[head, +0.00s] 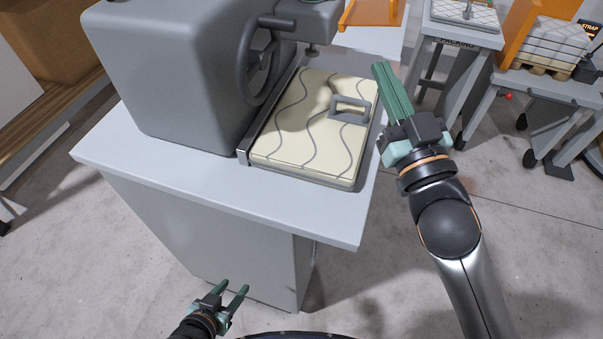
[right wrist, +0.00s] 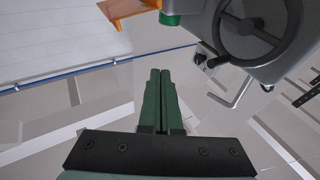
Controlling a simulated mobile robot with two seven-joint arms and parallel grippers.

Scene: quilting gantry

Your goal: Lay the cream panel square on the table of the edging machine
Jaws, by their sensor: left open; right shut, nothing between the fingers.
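The cream panel (head: 295,124), with wavy grey lines and a grey handle (head: 350,109) near its right side, lies flat on the table of the edging machine (head: 185,65). Its left edge runs along a metal guide rail (head: 268,116); a gap there is too small to tell. My right gripper (head: 381,68) is shut and empty, beside the panel's right edge and apart from the handle. In the right wrist view its green fingers (right wrist: 158,80) are together with nothing between them. My left gripper (head: 234,287) is open and empty, low in front of the machine's cabinet.
The machine's handwheel (head: 262,62) and head overhang the table near the panel's far left. Bare tabletop (head: 330,212) lies in front of the panel. A packing table (head: 462,32) and a trolley (head: 545,88) stand at the far right. The floor between is open.

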